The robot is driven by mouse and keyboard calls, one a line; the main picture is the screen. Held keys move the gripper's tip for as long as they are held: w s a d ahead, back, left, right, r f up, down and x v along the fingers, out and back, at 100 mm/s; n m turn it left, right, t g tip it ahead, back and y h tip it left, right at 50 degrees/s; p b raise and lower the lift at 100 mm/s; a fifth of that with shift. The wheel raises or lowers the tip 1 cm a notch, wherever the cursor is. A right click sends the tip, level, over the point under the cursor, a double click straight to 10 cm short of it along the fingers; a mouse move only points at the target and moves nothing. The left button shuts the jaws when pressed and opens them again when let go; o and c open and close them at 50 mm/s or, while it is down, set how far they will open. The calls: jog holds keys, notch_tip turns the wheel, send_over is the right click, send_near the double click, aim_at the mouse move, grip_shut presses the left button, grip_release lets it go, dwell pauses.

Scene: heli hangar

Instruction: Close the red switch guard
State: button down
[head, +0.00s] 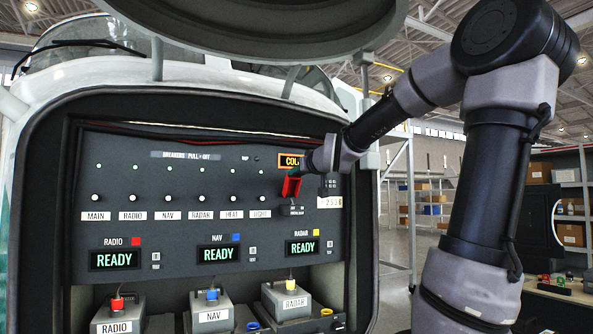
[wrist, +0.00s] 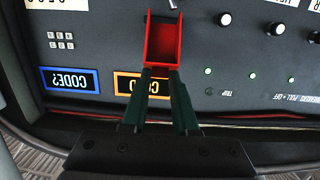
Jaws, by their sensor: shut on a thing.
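The red switch guard (head: 291,186) is on the upper right of the dark panel, below an orange-framed display. In the wrist view, which looks at the panel upside down, the guard (wrist: 163,42) shows as a red open-sided box. It appears raised, with a silver toggle (wrist: 172,4) showing just past its far end. In the head view my gripper (head: 298,171) reaches in from the right and hides part of the display.
A row of breaker knobs (head: 167,198) lies left of the guard. READY displays (head: 218,253) and labelled boxes (head: 211,303) sit below. The orange display (wrist: 142,85) and blue-framed CODE? display (wrist: 70,79) are close to my fingers. The hatch rim (head: 366,250) borders the panel.

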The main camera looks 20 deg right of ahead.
notch_tip(320, 180, down, 8)
jog(key=s, duration=0.2)
jog(key=shift+s, duration=0.2)
dwell(0.4)
jog(key=shift+f, duration=0.15)
jog(key=c, duration=0.7)
grip_release()
jog(key=shift+d, duration=0.1)
jog(key=shift+s, duration=0.1)
jog(key=s, duration=0.3)
jog(key=s+r, duration=0.1)
jog(key=s, duration=0.6)
jog(key=shift+s+d+r, duration=0.25)
jog(key=shift+s+d, duration=0.05)
jog(key=shift+d, duration=0.1)
